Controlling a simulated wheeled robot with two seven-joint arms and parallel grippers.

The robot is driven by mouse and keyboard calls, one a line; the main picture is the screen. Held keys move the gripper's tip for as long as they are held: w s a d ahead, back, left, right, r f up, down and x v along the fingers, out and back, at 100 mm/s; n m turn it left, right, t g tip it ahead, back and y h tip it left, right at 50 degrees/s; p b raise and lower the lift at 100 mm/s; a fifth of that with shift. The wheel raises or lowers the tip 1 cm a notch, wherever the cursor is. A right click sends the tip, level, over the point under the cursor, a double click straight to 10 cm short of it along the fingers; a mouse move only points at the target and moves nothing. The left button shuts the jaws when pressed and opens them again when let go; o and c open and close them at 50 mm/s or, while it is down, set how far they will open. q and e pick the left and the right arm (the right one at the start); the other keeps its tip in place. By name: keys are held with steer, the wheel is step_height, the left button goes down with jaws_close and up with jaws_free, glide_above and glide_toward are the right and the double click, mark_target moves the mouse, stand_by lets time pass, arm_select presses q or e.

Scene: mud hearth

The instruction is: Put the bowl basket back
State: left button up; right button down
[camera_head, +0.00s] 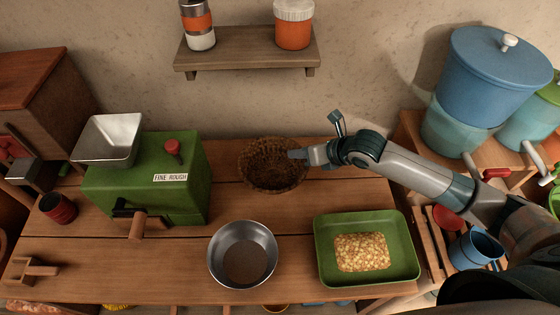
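The bowl basket (265,172), a dark brown woven bowl, sits upright at the back of the wooden table near the wall. My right gripper (298,154) reaches in from the right, with its fingertips over the basket's right rim. The fingers look close together, but the view does not show whether they are shut on the rim or only beside it. My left gripper is not in view.
A green mill (190,185) with a metal hopper stands left. A metal bowl (222,273) and a green tray (330,226) with grain sit in front. A shelf (245,55) with two jars hangs above. Blue containers (490,75) stand right. Table between mill and basket is clear.

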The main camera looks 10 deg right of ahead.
mark_target(286, 163)
steer(key=w+a+f, duration=0.1)
steer(key=a+f+p, duration=0.1)
steer(key=a, duration=0.1)
steer(key=w+a+f, duration=0.1)
steer(key=shift+w+a, duration=0.3)
steer(key=shift+f, duration=0.1)
step_height(286, 163, down, 3)
steer(key=shift+f+p, duration=0.15)
steer(key=shift+p, duration=0.85)
steer(key=shift+f, duration=0.25)
steer(key=shift+f, duration=0.25)
steer(key=c, duration=2)
jaws_free()
